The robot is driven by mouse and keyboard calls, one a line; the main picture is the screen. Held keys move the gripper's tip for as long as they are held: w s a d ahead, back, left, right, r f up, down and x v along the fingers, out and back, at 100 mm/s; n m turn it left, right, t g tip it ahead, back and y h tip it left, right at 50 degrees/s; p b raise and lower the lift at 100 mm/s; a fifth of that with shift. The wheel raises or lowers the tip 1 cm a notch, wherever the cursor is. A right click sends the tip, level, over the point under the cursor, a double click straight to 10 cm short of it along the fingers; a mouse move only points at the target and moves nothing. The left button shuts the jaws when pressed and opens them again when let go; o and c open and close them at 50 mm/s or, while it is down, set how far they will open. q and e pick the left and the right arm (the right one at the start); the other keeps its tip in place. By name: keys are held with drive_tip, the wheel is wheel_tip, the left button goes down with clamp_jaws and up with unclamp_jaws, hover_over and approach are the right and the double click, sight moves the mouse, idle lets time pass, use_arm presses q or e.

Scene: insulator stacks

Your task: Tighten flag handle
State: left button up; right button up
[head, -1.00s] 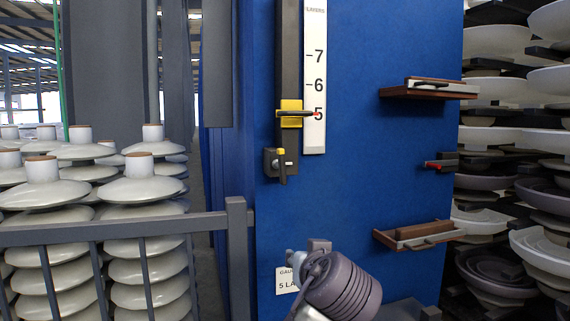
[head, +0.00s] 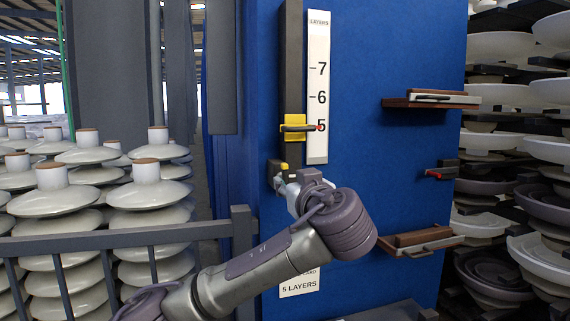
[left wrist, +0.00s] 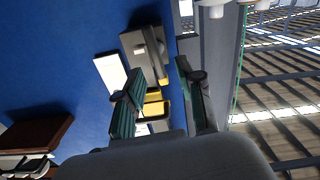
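The flag handle (head: 271,170) is on the blue panel below the yellow gauge pointer (head: 295,124), which is at the 5 mark. In the head view my left gripper (head: 283,179) is in front of the handle and hides most of it. In the left wrist view the grey handle block (left wrist: 135,45), with its lever and yellow part, is just beyond my left gripper (left wrist: 158,73). Its two green-padded fingers are apart with nothing between them, one toward each side of the handle. I cannot tell any contact. My right gripper is not in view.
The white scale (head: 318,90) runs beside the dark rail (head: 291,60). Two small shelves (head: 430,99) (head: 418,241) and a red-tipped clamp (head: 440,172) stick out at the right. A grey railing (head: 130,238) and insulator stacks (head: 145,195) stand at left.

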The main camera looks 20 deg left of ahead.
sight(287, 179)
use_arm(q)
drive_tip(key=p+x, duration=0.2)
drive_tip(key=x, duration=0.2)
drive_tip(key=shift+w+r, duration=0.1)
drive_tip(key=shift+w, duration=0.05)
drive_tip(key=shift+w+a, duration=0.25)
drive_tip(key=shift+w, duration=0.1)
clamp_jaws()
